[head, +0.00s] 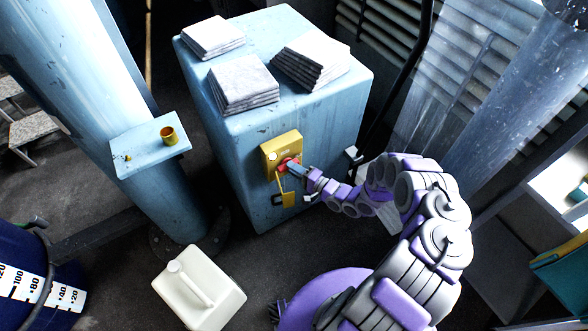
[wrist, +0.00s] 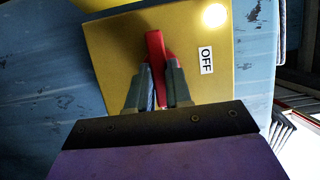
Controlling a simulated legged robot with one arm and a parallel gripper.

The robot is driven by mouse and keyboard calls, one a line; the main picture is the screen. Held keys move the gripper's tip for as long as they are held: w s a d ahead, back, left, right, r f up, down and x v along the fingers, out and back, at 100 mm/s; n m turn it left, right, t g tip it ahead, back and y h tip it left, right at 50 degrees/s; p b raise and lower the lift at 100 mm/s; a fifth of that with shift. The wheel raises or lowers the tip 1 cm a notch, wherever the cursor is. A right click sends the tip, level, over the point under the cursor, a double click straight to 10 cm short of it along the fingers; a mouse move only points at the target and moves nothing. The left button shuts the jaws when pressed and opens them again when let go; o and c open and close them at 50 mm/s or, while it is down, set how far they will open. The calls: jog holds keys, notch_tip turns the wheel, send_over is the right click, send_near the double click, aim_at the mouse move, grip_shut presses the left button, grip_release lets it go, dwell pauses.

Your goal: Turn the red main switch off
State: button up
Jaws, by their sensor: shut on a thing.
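The red main switch (head: 288,163) sits on a yellow switch box (head: 281,147) on the front of the blue cabinet. In the wrist view the red switch handle (wrist: 155,62) points up the picture, with an "OFF" label (wrist: 206,60) to its right on the yellow plate (wrist: 120,45). My gripper (head: 292,166) reaches in from the right. In the wrist view my gripper (wrist: 157,75) has one finger on each side of the handle and is shut on it. The fingers hide part of the handle's sides.
Stacks of grey-white slabs (head: 243,85) lie on the blue cabinet (head: 215,130). A white canister (head: 190,290) stands on the floor near a blue drum (head: 20,250). A yellow padlock (head: 288,199) hangs below the switch.

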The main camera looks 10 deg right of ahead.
jog(key=shift+f, duration=0.1)
grip_shut()
jog(key=shift+s+a+r+n+g+h+p, duration=0.15)
jog(key=shift+n+h+p, duration=0.75)
jog(key=shift+n, duration=1.15)
jog(key=shift+s+a+r+n+g+h+p, duration=0.15)
jog(key=shift+n+h+p, duration=0.25)
jog(key=shift+n+h, duration=1.35)
jog(key=shift+a+r+n+g+h+p, duration=0.15)
jog(key=shift+n+h+p, duration=0.6)
jog(key=shift+n, duration=1.55)
jog(key=shift+f, duration=0.1)
jog(key=o, duration=0.7)
grip_release()
jog(key=shift+w+d, duration=0.1)
jog(key=shift+w, duration=0.05)
